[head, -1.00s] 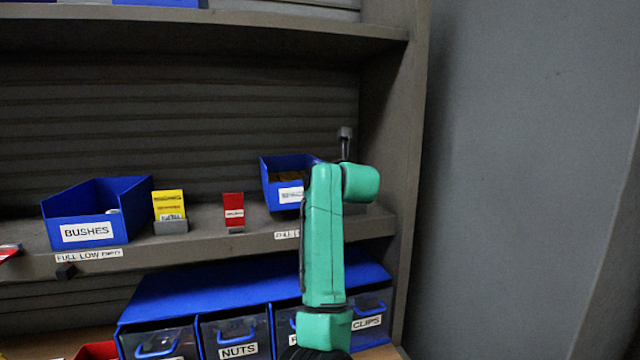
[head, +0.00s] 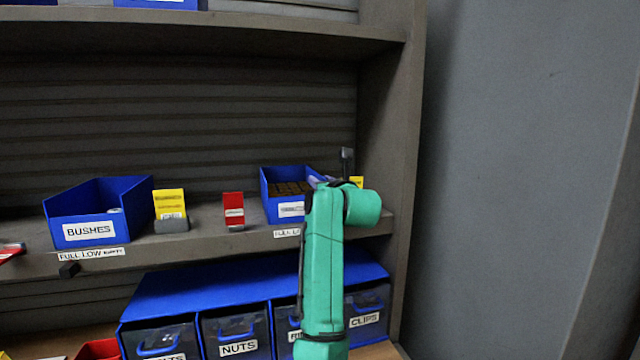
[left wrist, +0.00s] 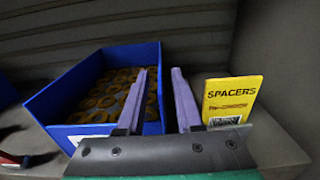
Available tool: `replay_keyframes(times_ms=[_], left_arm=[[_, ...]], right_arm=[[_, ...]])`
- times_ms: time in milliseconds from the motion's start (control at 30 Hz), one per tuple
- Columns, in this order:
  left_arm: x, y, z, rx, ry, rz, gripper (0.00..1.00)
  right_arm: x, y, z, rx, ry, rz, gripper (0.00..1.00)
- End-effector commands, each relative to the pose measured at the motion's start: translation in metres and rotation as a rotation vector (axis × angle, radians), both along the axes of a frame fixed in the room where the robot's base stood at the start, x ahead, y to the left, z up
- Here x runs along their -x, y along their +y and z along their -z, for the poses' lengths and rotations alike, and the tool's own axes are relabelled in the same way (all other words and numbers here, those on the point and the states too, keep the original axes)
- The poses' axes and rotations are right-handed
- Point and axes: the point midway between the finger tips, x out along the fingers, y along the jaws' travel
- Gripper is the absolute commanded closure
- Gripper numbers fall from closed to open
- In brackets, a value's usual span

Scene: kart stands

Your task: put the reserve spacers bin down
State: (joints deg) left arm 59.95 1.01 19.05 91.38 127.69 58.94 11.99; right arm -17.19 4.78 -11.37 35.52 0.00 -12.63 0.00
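The reserve spacers bin is a blue open bin (head: 270,205) on the right end of the middle shelf, holding several brown ring-like parts. It looks level and seems to rest on the shelf. It also fills the left of the left wrist view (left wrist: 153,55). My left gripper (left wrist: 159,72) has two purple fingers standing apart, with the bin's right wall between them. A gap shows between that wall and the right finger. In the head view, my green arm hides the bin's right side and most of the gripper (head: 319,181). My right gripper is not in view.
A yellow SPACERS card (left wrist: 232,98) stands just right of the fingers. A red card (head: 233,209), another yellow card (head: 169,203) and the BUSHES bin (head: 90,212) stand to the left on the shelf. A blue drawer unit (head: 210,295) is below. The shelf's side post (head: 400,140) is close on the right.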

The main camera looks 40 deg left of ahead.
Motion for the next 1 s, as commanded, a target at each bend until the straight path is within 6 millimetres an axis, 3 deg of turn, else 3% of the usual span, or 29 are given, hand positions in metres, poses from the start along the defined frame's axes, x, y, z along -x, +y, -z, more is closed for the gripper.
replay_keyframes(times_ms=[33, 200, 400, 1000], left_arm=[[0.005, -0.009, 0.007, 0.001, -0.005, 0.004, 0.65], [0.032, -0.048, 0.009, 0.002, -0.006, 0.005, 0.65], [0.056, -0.082, 0.004, 0.001, -0.002, 0.003, 0.65], [0.061, -0.088, 0.0, 0.001, -0.001, 0.001, 0.65]], right_arm=[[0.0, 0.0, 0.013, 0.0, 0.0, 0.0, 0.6], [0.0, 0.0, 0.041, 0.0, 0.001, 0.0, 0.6], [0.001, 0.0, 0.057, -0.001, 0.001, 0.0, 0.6], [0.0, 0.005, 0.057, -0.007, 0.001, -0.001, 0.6]])
